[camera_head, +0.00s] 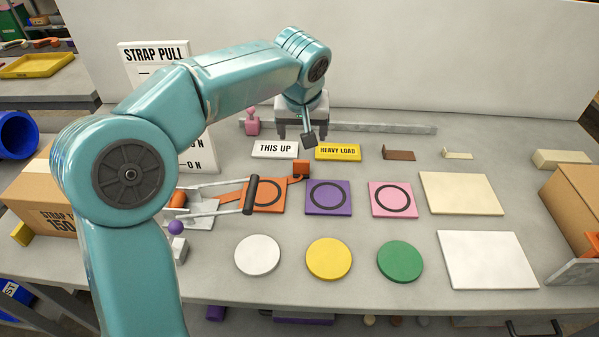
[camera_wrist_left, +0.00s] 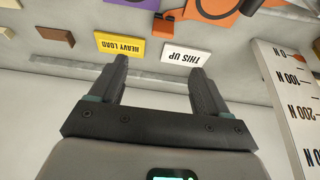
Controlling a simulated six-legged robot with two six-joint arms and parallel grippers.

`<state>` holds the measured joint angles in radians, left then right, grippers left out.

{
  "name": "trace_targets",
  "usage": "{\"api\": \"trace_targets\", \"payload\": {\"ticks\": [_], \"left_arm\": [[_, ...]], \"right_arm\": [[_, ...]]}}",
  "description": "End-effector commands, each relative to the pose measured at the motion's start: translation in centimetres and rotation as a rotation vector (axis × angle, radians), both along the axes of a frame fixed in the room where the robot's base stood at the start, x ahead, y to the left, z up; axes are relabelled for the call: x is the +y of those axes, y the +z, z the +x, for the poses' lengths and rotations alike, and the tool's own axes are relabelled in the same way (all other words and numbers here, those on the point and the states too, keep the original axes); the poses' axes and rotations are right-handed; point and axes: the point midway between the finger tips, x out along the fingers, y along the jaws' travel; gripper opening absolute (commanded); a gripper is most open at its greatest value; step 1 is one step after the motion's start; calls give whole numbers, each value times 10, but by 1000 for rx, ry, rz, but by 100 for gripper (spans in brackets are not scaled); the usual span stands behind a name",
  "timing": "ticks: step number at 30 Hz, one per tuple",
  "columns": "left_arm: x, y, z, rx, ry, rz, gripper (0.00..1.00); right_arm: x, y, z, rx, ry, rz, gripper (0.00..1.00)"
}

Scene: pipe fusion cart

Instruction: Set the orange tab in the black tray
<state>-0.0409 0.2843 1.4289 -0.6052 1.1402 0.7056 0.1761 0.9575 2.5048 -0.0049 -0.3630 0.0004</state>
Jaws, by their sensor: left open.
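A small orange block (camera_head: 301,168) stands at the back right corner of the orange ringed square; a flat orange piece lies by it. They also show at the top of the left wrist view, where the flat orange piece (camera_wrist_left: 175,14) is partly cut off. I cannot tell which of these is the tab. I cannot make out a black tray in either view. My right gripper is not in view.
Ringed purple (camera_head: 328,198) and pink (camera_head: 392,200) squares and white, yellow and green discs (camera_head: 400,261) lie in rows. A black-handled device (camera_head: 250,195) is at left. Cardboard boxes flank the table.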

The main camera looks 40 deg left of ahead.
Motion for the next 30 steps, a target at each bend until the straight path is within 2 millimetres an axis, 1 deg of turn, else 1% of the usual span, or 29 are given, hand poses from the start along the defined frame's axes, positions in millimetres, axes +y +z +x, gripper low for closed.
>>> {"api": "trace_targets", "payload": {"ticks": [9,12,15,20,27,30], "left_arm": [[15,-65,21,6,3,1,77],[19,-82,27,4,4,-1,77],[23,-94,31,3,4,0,77],[25,-104,35,4,3,0,77],[37,-138,46,5,4,0,77],[38,-145,49,2,4,0,77]], "right_arm": [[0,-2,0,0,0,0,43],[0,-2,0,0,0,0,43],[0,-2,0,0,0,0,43],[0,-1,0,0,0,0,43],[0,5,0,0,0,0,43],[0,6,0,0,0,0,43]]}}
